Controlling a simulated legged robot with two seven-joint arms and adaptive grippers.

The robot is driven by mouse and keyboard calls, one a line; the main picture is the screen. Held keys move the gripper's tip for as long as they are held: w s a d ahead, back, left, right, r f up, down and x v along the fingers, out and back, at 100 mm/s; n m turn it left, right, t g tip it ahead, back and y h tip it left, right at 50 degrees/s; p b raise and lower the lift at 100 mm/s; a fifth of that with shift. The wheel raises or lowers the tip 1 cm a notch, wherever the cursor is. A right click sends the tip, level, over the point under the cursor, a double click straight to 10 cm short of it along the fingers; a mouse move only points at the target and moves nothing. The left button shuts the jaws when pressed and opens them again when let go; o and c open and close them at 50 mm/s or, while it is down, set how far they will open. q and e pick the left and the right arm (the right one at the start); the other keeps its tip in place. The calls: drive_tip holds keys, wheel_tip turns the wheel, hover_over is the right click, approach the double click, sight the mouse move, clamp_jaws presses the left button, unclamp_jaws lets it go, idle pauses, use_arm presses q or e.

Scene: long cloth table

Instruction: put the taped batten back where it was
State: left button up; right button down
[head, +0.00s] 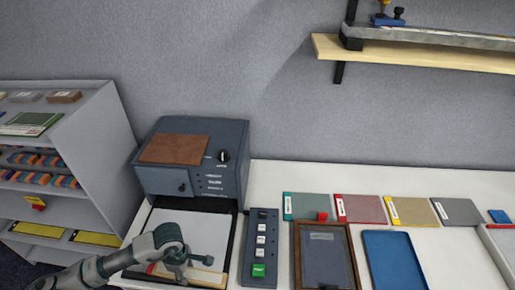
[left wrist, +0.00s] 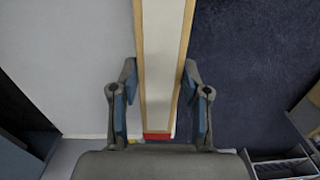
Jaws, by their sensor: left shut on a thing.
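The batten (head: 207,276) is a long pale strip with wood-coloured edges and a red band near one end. In the head view it lies low in the picture, over the front of the pale bed of the grey machine. My left gripper (head: 186,261) is on it. In the left wrist view the batten (left wrist: 163,45) runs between the two fingers of the gripper (left wrist: 160,92), with its red end close to the palm. I cannot tell whether the batten touches the bed. My right gripper is not in view.
The grey machine (head: 226,157) stands behind the pale bed (head: 190,226). A button panel (head: 261,249) is to its right, then a framed board (head: 323,262) and a blue tray (head: 393,262). Several coloured sheets lie behind. A grey shelf unit (head: 96,150) stands left; a wooden wall shelf (head: 420,53) hangs above right.

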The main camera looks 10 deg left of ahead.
use_arm(q)
drive_tip(key=w+d+m, duration=0.1)
drive_tip(key=w+m, duration=0.1)
drive_tip(key=m, duration=0.1)
drive_tip(key=w+d+m, duration=0.2)
drive_tip(key=w+m, duration=0.1)
drive_tip(key=w+d+m, duration=0.2)
drive_tip(key=m, duration=0.1)
drive_tip(key=shift+w+d+r, duration=0.1)
drive_tip(key=shift+w+r, duration=0.3)
drive_tip(key=w+d+r+m, duration=0.2)
drive_tip(key=w+d+m, duration=0.3)
drive_tip(key=m, duration=0.4)
drive_tip(key=shift+w+r, duration=0.4)
drive_tip(key=shift+w, duration=0.2)
drive_tip(key=shift+a+f, duration=0.1)
